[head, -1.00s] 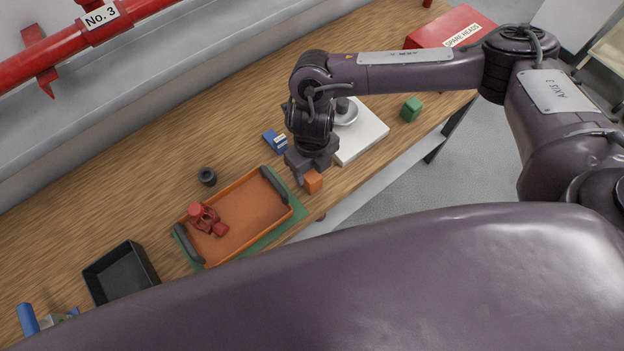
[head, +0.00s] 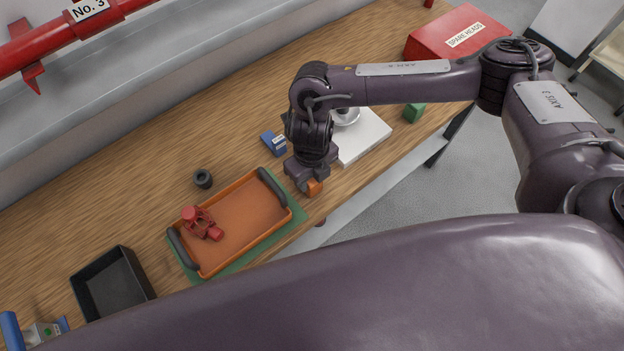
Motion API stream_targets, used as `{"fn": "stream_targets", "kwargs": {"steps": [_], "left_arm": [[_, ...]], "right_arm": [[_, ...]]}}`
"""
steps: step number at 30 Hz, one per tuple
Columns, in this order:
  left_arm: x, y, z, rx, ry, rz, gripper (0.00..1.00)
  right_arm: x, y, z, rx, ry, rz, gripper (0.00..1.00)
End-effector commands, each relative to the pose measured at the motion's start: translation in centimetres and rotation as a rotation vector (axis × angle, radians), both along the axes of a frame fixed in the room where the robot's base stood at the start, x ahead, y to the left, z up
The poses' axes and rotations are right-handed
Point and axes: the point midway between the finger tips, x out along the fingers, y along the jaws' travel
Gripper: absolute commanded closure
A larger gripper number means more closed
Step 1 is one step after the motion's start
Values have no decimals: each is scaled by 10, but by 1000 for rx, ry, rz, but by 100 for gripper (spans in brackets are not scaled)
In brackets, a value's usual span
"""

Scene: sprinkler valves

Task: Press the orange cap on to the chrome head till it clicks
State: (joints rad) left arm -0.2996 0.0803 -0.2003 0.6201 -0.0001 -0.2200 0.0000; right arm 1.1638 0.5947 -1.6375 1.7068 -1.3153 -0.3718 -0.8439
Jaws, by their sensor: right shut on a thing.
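The orange cap (head: 314,188) is a small orange block near the front edge of the wooden bench. My right gripper (head: 311,184) points down and is shut on it; its fingers hide part of the cap. I cannot tell whether the cap still touches the bench. The chrome head (head: 346,114) is a shiny round piece on a white base (head: 366,135), up and to the right of the cap. My right wrist hides part of it. My left gripper is out of view.
An orange tray (head: 246,212) holding a red valve (head: 201,222) lies left of the cap. A blue box (head: 273,143), a dark ring (head: 203,178), a green cube (head: 414,112), a black bin (head: 112,284) and a red box (head: 458,38) stand around.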

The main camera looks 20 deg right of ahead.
Motion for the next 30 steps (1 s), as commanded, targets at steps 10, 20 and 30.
{"fn": "stream_targets", "kwargs": {"steps": [10, 20, 30], "left_arm": [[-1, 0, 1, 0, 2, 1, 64], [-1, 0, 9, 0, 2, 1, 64], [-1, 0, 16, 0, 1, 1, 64]], "right_arm": [[0, 0, 2, 0, 0, 0, 88], [0, 0, 12, 0, 0, 0, 88], [0, 0, 20, 0, 0, 0, 88]]}}
